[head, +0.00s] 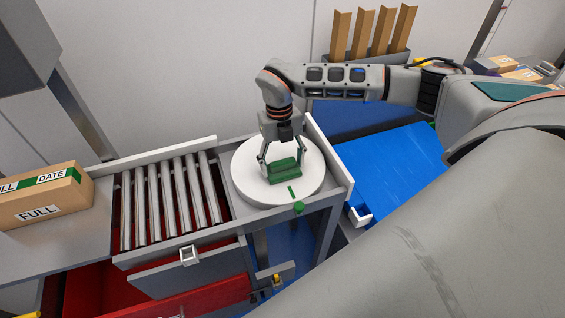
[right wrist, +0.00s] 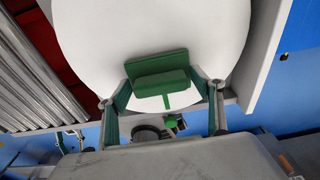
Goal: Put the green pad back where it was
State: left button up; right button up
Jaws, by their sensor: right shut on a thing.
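The green pad (head: 285,168) is a dark green block with a raised bar. It is at the white round turntable (head: 248,182), over its middle. My right gripper (head: 283,160) points down from above and is shut on the pad, one finger on each side. In the right wrist view the pad (right wrist: 160,80) shows between the two fingertips (right wrist: 168,84), with the white disc behind it. I cannot tell whether the pad touches the disc. A short green line (head: 292,192) marks the disc near its front edge. My left gripper is not in view.
A roller conveyor (head: 170,200) adjoins the turntable on the left, with a cardboard box (head: 45,195) marked FULL beyond it. A green knob (head: 299,208) sits at the turntable's front frame. White guard rails stand behind and right. A blue sloping surface (head: 385,170) lies right.

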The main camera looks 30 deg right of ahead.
jog(key=shift+f, duration=0.1)
jog(key=o, duration=1)
jog(key=r, duration=0.4)
jog(key=w+r, duration=0.1)
jog(key=r, duration=0.7)
jog(key=shift+w+d+b, duration=0.1)
jog(key=shift+w+b, duration=0.1)
jog(key=shift+b, duration=0.15)
jog(key=shift+s, duration=0.1)
